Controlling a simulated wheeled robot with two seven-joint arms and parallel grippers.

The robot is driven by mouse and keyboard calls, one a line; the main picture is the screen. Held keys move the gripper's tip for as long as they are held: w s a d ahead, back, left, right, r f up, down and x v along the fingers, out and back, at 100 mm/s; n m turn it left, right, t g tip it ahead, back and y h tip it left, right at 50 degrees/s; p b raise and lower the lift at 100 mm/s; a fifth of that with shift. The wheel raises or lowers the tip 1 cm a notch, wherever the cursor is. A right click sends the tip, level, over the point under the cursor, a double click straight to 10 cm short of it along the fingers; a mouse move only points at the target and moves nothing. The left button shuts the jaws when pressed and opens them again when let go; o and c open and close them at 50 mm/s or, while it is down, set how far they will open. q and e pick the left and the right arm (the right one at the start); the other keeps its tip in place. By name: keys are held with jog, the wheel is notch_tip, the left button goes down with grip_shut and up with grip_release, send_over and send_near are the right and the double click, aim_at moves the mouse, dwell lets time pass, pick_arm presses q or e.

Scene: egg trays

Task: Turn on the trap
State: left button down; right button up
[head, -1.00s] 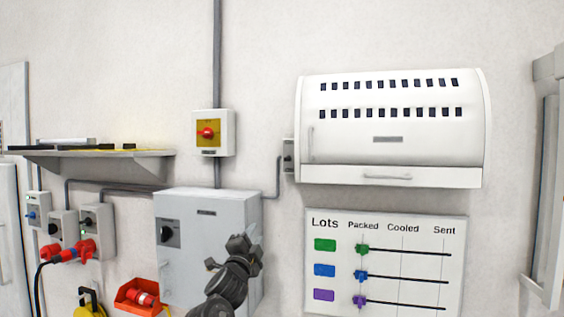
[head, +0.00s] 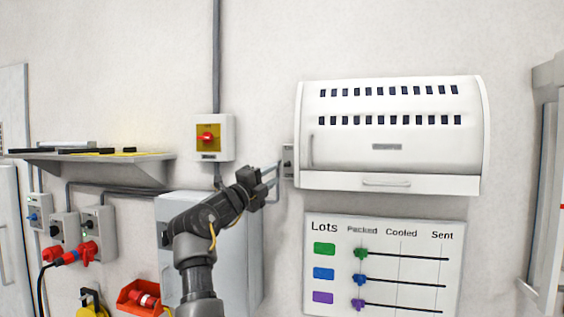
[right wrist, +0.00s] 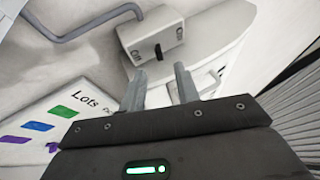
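The trap is a white, slotted wall unit (head: 390,152) at upper right in the head view; part of it (right wrist: 218,42) shows in the right wrist view. A small grey switch box (head: 288,161) sits at its left side. In the right wrist view the switch box (right wrist: 143,36) carries a black lever (right wrist: 158,52) and printed labels, one seeming to read "On". Which position the lever marks I cannot tell. My right gripper (head: 274,179) is open and empty, just left of and below the switch box, its fingers (right wrist: 160,74) pointing toward it. My left gripper is out of view.
A Lots board (head: 385,255) with sliders hangs below the trap. A grey cabinet (head: 230,255) stands behind my right arm, with a red rotary switch (head: 207,138) above it. A shelf (head: 100,168) and several socket boxes are at left.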

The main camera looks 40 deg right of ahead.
aim_at(286, 166)
jog(key=p+x, duration=0.3)
jog(key=x, duration=0.3)
jog(key=shift+f, duration=0.1)
jog(key=shift+c, duration=0.3)
grip_shut()
